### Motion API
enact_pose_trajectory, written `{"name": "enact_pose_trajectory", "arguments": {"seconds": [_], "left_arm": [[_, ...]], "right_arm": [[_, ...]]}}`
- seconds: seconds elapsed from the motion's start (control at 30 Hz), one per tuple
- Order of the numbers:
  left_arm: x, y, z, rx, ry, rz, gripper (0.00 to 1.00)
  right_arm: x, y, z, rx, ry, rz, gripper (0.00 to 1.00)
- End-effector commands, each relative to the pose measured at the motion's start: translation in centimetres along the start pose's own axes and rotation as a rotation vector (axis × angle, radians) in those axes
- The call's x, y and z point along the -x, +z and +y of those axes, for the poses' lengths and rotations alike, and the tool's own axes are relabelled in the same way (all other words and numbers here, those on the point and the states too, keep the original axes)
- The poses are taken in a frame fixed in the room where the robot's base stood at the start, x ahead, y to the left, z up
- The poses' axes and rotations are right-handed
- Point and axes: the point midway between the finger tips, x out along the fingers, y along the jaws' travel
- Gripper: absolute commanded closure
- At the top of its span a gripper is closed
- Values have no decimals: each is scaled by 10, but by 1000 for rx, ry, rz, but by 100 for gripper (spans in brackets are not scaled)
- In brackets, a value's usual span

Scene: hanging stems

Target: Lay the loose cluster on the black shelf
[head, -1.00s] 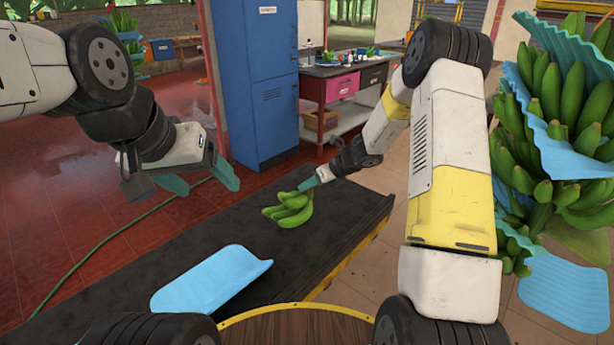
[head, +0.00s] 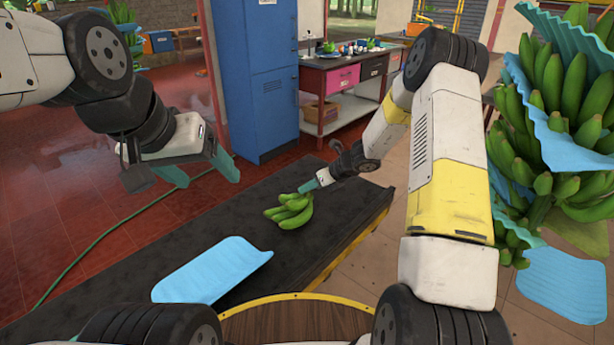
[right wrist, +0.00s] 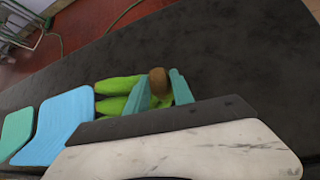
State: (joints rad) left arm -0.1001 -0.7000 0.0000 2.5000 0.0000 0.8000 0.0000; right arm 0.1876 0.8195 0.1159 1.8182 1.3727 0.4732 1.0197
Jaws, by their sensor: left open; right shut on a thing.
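The loose cluster of green bananas (head: 290,211) is at the black shelf (head: 130,262), toward its right part. I cannot tell for sure whether it touches the surface. My right gripper (head: 312,186) is shut on the cluster at its stem end. In the right wrist view the brown stem end (right wrist: 158,82) sits between the two teal fingers, with green fruit (right wrist: 118,90) showing beside it over the black surface. My left gripper (head: 205,174) is open and empty, raised above the far left edge of the shelf.
A light blue curved sheet (head: 212,270) lies on the shelf left of the cluster. A big hanging bunch of bananas (head: 570,90) with blue sheets is at the right. A blue locker (head: 262,85) and a bench (head: 345,85) stand behind. The shelf's far left is clear.

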Motion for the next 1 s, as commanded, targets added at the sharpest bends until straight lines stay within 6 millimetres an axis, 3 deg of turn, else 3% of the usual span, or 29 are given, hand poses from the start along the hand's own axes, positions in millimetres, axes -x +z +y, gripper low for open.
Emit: {"name": "enact_pose_trajectory", "arguments": {"seconds": [0.7, 0.73, 0.8, 0.87, 1.0], "left_arm": [[0, 0, 0, 0, 0, 0, 27], [0, 0, 0, 0, 0, 0, 27], [0, 0, 0, 0, 0, 0, 27], [0, 0, 0, 0, 0, 0, 27], [0, 0, 0, 0, 0, 0, 27]], "right_arm": [[-7, -5, -2, -1, 1, -4, 100], [-7, -5, -2, -1, 1, -4, 70], [-7, -5, -2, 0, 1, -3, 56], [-7, -6, -2, 0, 0, -3, 46], [-7, -6, -2, 0, 0, -2, 46]]}}
